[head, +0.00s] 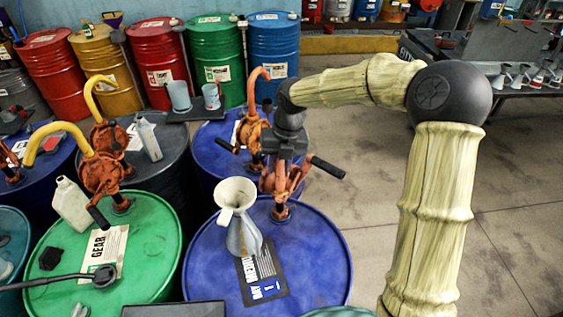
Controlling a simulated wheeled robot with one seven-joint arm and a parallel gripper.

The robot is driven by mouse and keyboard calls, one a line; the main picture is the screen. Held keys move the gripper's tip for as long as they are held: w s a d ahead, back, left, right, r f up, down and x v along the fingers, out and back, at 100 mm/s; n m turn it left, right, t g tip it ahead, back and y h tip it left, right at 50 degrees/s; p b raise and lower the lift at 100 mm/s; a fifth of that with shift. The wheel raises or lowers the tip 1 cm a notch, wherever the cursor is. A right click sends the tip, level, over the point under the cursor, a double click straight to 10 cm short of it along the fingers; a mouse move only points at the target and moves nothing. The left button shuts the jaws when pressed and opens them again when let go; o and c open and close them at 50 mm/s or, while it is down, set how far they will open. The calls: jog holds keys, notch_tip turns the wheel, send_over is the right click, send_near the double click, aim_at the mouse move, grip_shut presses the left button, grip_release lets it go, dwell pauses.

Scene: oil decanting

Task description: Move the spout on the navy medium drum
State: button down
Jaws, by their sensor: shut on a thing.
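The navy drum (208,268) stands at front centre with a dark label plate (262,275) on its lid; I cannot read its grade. An orange-red hand pump (281,190) stands at the lid's far side, its black crank handle (328,167) pointing right. My gripper (280,160) reaches down over the pump's top, shut on what looks like its spout; gripper and arm hide most of the spout. A grey jug with a funnel-like mouth (240,220) stands upright on the lid in front of the pump.
A second blue drum (208,160) with an orange pump spout (258,78) stands close behind. A green drum (150,235) with a yellow-spouted pump (100,165) is at left. Coloured drums line the back. Open floor (515,225) lies right.

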jog(key=c, duration=1.1)
grip_release()
jog(key=shift+d, duration=0.1)
jog(key=shift+r, duration=0.1)
jog(key=d+r+b, duration=0.1)
jog(key=r, duration=0.4)
jog(key=d+r+b, duration=0.1)
jog(key=r, duration=0.5)
jog(key=r+b, duration=0.1)
jog(key=r, duration=0.5)
jog(key=shift+w+d, duration=0.25)
jog(key=shift+d, duration=0.15)
jog(key=shift+f, duration=0.1)
